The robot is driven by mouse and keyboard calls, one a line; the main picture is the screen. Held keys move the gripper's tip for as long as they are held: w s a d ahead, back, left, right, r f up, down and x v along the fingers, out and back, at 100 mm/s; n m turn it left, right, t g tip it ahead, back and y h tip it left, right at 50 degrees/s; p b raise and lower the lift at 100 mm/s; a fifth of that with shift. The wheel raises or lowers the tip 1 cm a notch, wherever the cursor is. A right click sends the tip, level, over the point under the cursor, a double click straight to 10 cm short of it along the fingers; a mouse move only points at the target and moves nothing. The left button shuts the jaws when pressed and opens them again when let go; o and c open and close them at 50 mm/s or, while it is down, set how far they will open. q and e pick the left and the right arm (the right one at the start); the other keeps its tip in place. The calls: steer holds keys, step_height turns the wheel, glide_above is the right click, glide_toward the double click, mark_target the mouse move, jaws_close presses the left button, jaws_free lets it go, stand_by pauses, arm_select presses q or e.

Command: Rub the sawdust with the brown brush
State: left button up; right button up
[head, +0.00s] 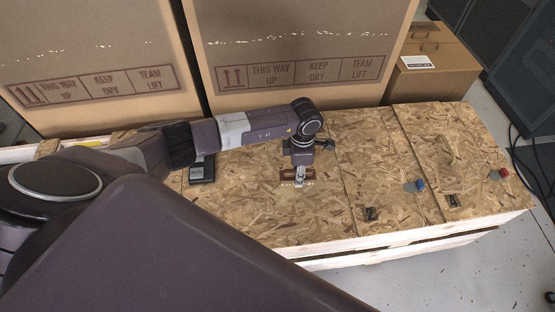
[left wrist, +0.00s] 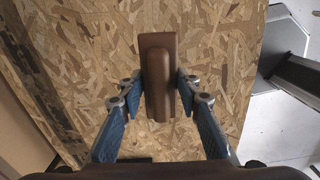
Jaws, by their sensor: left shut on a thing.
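The brown brush (left wrist: 158,45) has a flat rectangular block with a raised rounded handle, seen from above in the left wrist view. My left gripper (left wrist: 158,88) is shut on its handle, with blue-grey fingers on both sides. In the head view my left gripper (head: 300,180) points down at the wooden crate top (head: 260,215), and a bit of the brush (head: 284,173) shows beside the fingers. I cannot tell whether the brush touches the boards. I cannot make out sawdust against the speckled chipboard. My right gripper is in neither view.
Large cardboard boxes (head: 300,45) stand behind the crate, with a smaller box (head: 435,65) at back right. A black box (head: 202,170) lies left of the gripper. Small dark blocks (head: 370,214), a blue item (head: 420,185) and a red item (head: 503,173) lie to the right.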

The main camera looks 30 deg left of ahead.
arm_select(q)
steer(key=shift+r, duration=0.9)
steer(key=shift+s+r+p, duration=0.1)
steer(key=shift+r+p, duration=0.1)
steer(key=shift+p, duration=0.1)
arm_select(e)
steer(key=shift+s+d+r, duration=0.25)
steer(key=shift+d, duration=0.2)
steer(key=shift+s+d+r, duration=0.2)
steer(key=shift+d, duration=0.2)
arm_select(q)
steer(key=shift+f, duration=0.1)
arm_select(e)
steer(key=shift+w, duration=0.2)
